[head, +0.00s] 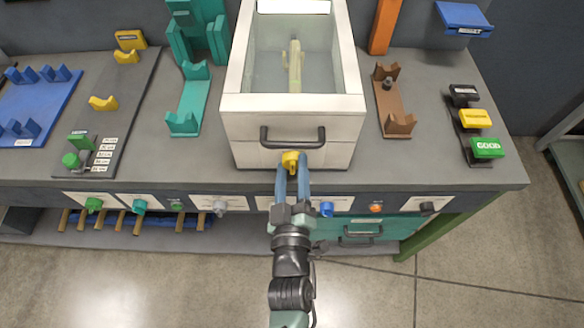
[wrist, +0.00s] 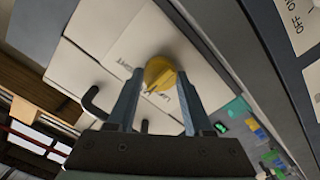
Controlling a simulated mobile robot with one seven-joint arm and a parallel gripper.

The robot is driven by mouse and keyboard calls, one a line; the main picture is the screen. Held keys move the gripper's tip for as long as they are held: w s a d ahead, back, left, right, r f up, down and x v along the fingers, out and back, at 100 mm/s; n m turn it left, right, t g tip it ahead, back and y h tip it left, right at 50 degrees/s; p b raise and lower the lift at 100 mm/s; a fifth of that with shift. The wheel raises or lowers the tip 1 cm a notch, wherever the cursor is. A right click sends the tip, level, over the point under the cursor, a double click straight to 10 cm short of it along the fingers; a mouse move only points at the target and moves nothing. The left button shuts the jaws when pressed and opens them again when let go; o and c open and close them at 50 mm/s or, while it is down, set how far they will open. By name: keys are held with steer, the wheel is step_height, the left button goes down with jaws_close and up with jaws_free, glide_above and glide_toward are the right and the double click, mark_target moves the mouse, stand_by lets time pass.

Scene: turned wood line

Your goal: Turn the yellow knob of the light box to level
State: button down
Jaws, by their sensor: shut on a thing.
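The yellow knob (head: 290,160) is at the lower front of the white light box (head: 235,118). In the wrist view the knob (wrist: 160,71) stands out from a pale panel with small print beside it, too small to read surely. My gripper (head: 291,168) reaches it from the front. Its two blue-grey fingers (wrist: 157,82) are shut on the knob, one on each side. The fingers hide the knob's sides, and its exact pointing angle is hard to tell.
A dark handle (head: 293,140) sits on the box front just above the knob. Teal (head: 188,105) and brown (head: 393,105) cradles flank the box.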

steer(key=shift+c, duration=1.5)
jaws_free()
steer(key=shift+s, duration=0.1)
steer(key=s+b, duration=0.1)
steer(key=s, duration=1.1)
steer(key=shift+s+b, duration=0.3)
steer(key=shift+s, duration=0.1)
steer(key=shift+s, duration=0.1)
